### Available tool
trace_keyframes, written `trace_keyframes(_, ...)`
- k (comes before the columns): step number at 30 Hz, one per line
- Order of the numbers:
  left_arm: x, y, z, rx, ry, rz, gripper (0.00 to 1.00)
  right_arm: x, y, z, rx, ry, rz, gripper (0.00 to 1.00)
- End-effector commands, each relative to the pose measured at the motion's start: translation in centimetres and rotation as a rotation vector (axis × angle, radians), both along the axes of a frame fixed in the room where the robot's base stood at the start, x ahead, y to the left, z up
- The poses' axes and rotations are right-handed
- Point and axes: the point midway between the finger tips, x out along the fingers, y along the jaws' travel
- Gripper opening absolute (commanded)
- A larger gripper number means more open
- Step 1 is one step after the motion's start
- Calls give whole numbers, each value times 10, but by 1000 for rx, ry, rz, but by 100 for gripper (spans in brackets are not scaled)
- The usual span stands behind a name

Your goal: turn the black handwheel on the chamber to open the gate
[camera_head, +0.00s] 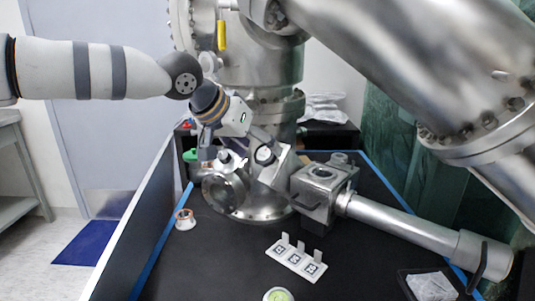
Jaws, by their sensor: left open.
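The metal chamber (250,70) stands at the back of the black table. A square metal valve block (318,190) sits low on its front right, and a long metal tube (400,224) runs from it to the lower right. A thin black part (477,268) at the tube's end looks like the handwheel seen nearly edge-on; its full shape does not show. My left gripper (262,139) is open, in front of the chamber among its metal fittings, well to the left of that black part. Its fingertips are hard to make out. My right gripper is not in view.
A white marked holder (297,258) lies on the table, with a small round container (185,219) to its left and a green-topped one (278,294) in front. A black tray (426,285) lies at right. A large metal pipe (400,60) crosses the upper right.

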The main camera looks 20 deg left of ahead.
Motion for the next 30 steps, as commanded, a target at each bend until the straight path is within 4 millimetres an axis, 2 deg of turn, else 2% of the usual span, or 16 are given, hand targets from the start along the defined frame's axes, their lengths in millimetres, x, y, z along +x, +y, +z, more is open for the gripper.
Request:
trace_keyframes(1, 8, -3, -12, 4, 6, 0, 64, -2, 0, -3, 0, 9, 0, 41)
trace_keyframes(6, 23, -11, -26, 2, 1, 0, 64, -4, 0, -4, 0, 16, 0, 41)
trace_keyframes(15, 26, -12, -27, 1, -2, 0, 64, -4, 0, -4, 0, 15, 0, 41)
trace_keyframes(16, 26, -12, -27, 1, -2, 0, 62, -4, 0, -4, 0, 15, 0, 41)
trace_keyframes(22, 26, -12, -27, 1, -2, 0, 17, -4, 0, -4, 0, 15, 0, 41)
trace_keyframes(30, 26, -12, -28, -8, 3, 10, 16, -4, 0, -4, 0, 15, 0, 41)
